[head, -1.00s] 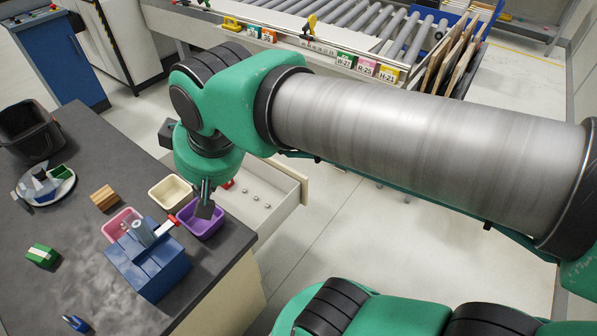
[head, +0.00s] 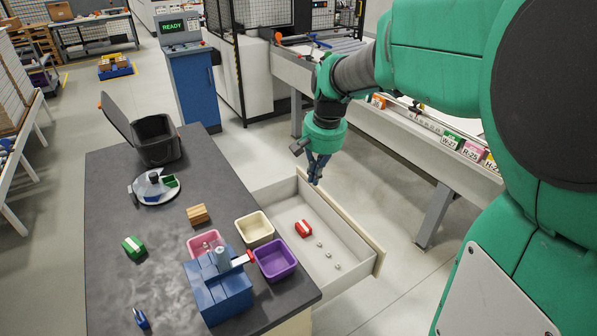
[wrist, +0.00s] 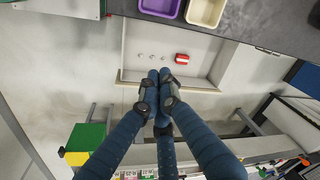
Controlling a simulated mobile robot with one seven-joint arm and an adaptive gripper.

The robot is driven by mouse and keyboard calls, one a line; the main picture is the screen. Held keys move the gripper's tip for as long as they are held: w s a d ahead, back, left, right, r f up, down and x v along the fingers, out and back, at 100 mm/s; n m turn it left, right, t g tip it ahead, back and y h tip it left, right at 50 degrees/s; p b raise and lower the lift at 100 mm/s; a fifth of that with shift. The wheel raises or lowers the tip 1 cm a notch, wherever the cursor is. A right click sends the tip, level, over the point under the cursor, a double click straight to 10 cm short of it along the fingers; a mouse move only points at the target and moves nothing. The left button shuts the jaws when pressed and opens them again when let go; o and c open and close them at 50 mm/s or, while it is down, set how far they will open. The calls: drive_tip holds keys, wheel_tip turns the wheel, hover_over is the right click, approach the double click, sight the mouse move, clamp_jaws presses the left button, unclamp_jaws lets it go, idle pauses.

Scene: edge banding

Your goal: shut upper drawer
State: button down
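The upper drawer (head: 352,224) under the dark counter stands pulled open, with its pale front panel out on the right in the head view. Inside lie a red block with a white stripe (head: 303,229) and several small metal pieces (head: 328,254). My gripper (head: 316,180) points down near the far end of the front panel. In the wrist view, its blue fingers (wrist: 160,77) meet at the tips, empty, and overlap the drawer's front edge. I cannot tell whether they touch it. The drawer's inside also shows in the wrist view (wrist: 205,60).
The dark counter (head: 120,215) carries a purple bin (head: 276,260), a cream bin (head: 254,229), a pink bin (head: 198,243), a blue fixture (head: 218,298) and a black bin (head: 156,140). A conveyor (head: 405,135) stands beyond the drawer. Floor between them is clear.

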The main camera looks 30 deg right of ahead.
drive_tip(key=w+d+f+m+g+y+p, duration=0.1)
drive_tip(key=w+d+f+m, duration=0.15)
drive_tip(key=d+f, duration=0.7)
drive_tip(key=w+d+f+m+g+y+p, duration=0.1)
drive_tip(key=w+d+f+m, duration=0.15)
drive_tip(key=d+f, duration=0.7)
drive_tip(key=s+d+f+m+y+p, duration=0.1)
drive_tip(key=s+d+f+m, duration=0.2)
drive_tip(key=d+f, duration=0.7)
drive_tip(key=s+d+f+m+y+p, duration=0.1)
drive_tip(key=s+d+f+m, duration=0.1)
drive_tip(key=s+d+f, duration=0.4)
drive_tip(key=d+f, duration=0.3)
drive_tip(key=d, duration=0.2)
drive_tip(key=shift+s+d+f+m, duration=0.15)
drive_tip(key=shift+d+f+m, duration=0.05)
drive_tip(key=shift+f+m, duration=0.2)
drive_tip(key=shift+a+f, duration=0.1)
drive_tip(key=a+f+b, duration=0.1)
drive_tip(key=a+f, duration=0.6)
drive_tip(key=f, duration=0.2)
drive_tip(key=shift+a+b, duration=0.3)
